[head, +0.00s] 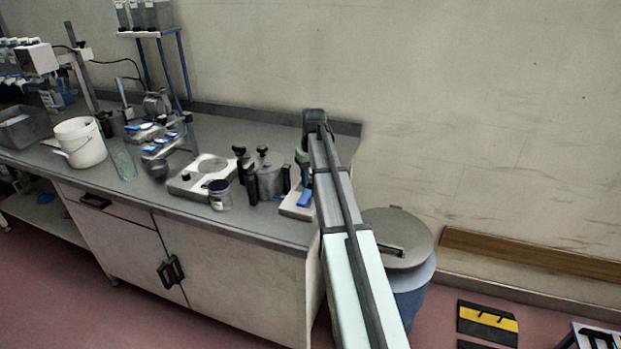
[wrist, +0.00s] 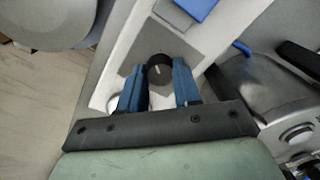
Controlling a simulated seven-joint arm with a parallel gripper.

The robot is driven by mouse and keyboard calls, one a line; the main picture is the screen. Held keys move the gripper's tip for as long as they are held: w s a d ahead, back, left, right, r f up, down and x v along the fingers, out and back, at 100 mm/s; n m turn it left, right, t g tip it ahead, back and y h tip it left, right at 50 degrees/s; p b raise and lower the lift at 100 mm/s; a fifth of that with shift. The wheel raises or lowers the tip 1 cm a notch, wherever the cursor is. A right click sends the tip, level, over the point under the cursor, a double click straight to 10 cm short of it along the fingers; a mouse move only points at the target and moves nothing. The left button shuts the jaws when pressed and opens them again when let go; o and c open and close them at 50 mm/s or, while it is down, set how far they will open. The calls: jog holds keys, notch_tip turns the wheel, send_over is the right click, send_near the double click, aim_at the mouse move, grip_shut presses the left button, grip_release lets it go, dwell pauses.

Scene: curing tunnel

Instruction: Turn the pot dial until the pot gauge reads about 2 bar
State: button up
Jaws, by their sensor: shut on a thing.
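The pot dial (wrist: 159,72) is a round black knob with a white mark, set on a grey patch of a pale panel (wrist: 125,62). My gripper (wrist: 160,82) has its blue fingers shut on the dial, one on each side. In the head view my gripper (head: 303,183) reaches down at the right end of the bench, over the white unit (head: 291,209), and my arm hides part of it. The metal pot (head: 267,178) with black handles stands just left; it also shows in the wrist view (wrist: 262,92). I cannot make out a gauge reading in either view.
A hotplate-like white unit (head: 183,187) and a dark-lidded jar (head: 220,197) stand left of the pot. A white bucket (head: 82,148) and glassware are further left. A lidded round bin (head: 408,285) stands on the floor beyond the bench's right end.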

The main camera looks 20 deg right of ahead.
jog(key=shift+m, duration=0.8)
jog(key=o, duration=1.1)
jog(key=shift+c, duration=0.2)
notch_tip(320, 180, up, 14)
jog(key=shift+d+f, duration=0.15)
jog(key=shift+d, duration=0.15)
